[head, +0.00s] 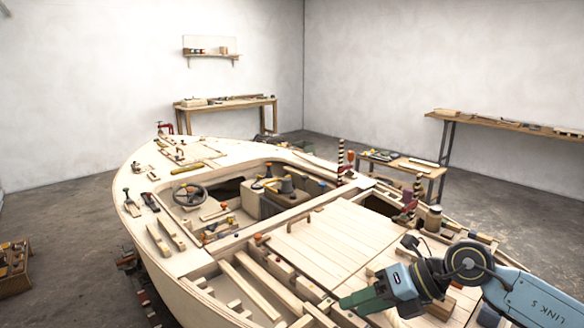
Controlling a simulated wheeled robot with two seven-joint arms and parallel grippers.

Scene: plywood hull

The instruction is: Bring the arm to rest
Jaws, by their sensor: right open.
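My right arm (530,300) comes in from the lower right, over the near right part of the plywood hull. Its right gripper (352,301) is green and points left, over the slatted wooden part of the deck. I see nothing held in it. The gap between its fingertips is too small to make out clearly. My left arm and left gripper are not in view. The plywood hull (215,272) fills the middle of the head view, with frames, beams and loose wood on it.
A steering wheel (190,194) sits in the hull's open cockpit. Striped posts (340,158) stand at the deck's right side. A wooden crate (14,268) is on the floor at left. Workbenches (228,103) line the walls. Bare floor lies right of the hull.

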